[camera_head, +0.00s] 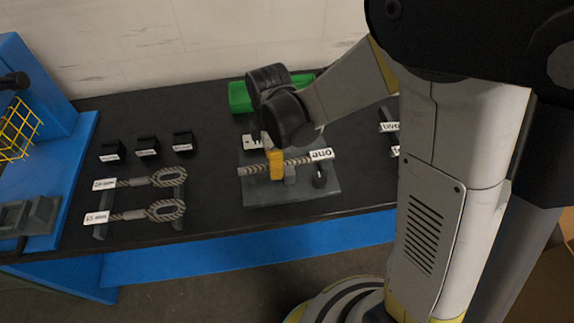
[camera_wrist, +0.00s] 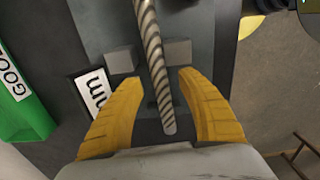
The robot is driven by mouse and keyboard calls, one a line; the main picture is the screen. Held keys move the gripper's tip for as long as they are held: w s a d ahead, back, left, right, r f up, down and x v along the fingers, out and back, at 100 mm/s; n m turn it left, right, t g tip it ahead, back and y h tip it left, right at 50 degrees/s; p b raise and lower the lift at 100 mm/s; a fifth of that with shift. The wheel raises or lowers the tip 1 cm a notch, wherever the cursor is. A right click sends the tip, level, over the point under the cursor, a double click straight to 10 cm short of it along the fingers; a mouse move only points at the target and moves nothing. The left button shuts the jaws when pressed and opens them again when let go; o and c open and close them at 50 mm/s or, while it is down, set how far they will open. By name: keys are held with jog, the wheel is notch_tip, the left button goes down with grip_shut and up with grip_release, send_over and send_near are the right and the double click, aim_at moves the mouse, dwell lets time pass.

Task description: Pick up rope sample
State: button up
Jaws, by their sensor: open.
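The rope sample (camera_head: 251,170) is a straight twisted grey-brown length lying across a grey fixture plate (camera_head: 257,197) on the black bench. A white tag reading ONE (camera_head: 321,154) is at its right end in the head view. My gripper (camera_head: 277,168) reaches down over the rope's middle-left part. In the wrist view, the rope (camera_wrist: 150,45) runs between the two yellow fingers of my gripper (camera_wrist: 160,83), which stand open on either side with gaps. The rope's near end shows between the fingers. Grey blocks (camera_wrist: 120,58) flank the rope beyond the fingertips.
A green box (camera_head: 240,97) stands behind the fixture, with a GOOD label in the wrist view. Two looped ropes (camera_head: 168,177) with labels lie on a rack at left, and three black blocks (camera_head: 147,146) stand behind them. Bare bench lies between rack and fixture.

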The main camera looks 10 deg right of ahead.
jog(key=shift+f, duration=0.35)
jog(key=shift+r, duration=0.1)
grip_shut()
jog(key=shift+r, duration=0.1)
notch_tip(320, 180, up, 5)
jog(key=shift+f+p, duration=0.2)
jog(key=shift+p, duration=0.95)
jog(key=s+d+r+p, duration=0.3)
jog(key=d+r, duration=0.3)
jog(key=d, duration=0.4)
jog(key=shift+s+d, duration=0.4)
jog(key=shift+s, duration=0.25)
